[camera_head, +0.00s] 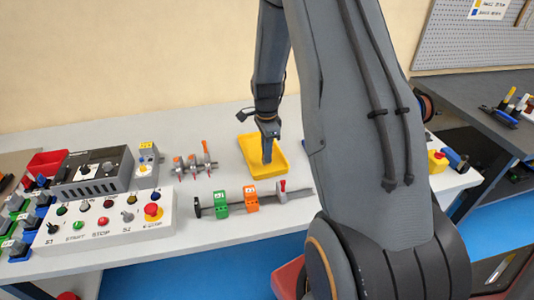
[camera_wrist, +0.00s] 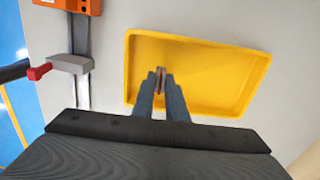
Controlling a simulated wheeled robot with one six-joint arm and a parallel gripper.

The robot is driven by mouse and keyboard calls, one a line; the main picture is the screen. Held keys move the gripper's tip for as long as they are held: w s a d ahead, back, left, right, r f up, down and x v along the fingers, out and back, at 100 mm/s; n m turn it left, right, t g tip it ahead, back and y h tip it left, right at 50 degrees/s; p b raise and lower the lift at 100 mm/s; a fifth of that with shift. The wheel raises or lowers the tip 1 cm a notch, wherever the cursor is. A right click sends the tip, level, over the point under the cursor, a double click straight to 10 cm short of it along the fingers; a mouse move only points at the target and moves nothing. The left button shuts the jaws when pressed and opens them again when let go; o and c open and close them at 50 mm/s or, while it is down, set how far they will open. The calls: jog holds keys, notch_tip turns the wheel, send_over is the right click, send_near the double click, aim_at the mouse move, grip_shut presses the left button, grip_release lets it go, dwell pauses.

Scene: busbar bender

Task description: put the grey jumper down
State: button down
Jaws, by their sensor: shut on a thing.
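My gripper (camera_head: 267,158) points down over the yellow tray (camera_head: 250,152) on the bench. In the wrist view the two dark fingers (camera_wrist: 160,78) are close together over the left part of the tray (camera_wrist: 220,72). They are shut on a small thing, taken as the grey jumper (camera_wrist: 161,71). Only a small greyish and reddish bit of it shows between the fingertips; the fingers hide the rest. The tray looks otherwise empty. I cannot tell whether the held piece touches the tray floor.
A rail (camera_head: 268,200) with green and orange blocks and a red-handled clamp (camera_wrist: 65,66) lies close to the tray. Orange-tipped levers (camera_head: 195,164) stand left of the tray. A control panel (camera_head: 105,222) and a dark box (camera_head: 92,172) are further left.

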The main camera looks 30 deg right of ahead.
jog(key=shift+f, duration=0.45)
jog(key=shift+f, duration=0.15)
jog(key=c, duration=1.8)
grip_release()
jog(key=shift+o, duration=0.2)
notch_tip(320, 180, up, 11)
jog(key=b, duration=0.3)
jog(key=s+a+r+n+t, duration=0.1)
jog(key=s+a+n, duration=1.5)
jog(key=n, duration=0.4)
jog(key=shift+s+a+r, duration=0.3)
jog(key=shift+s+r, duration=0.05)
jog(key=shift+s, duration=0.55)
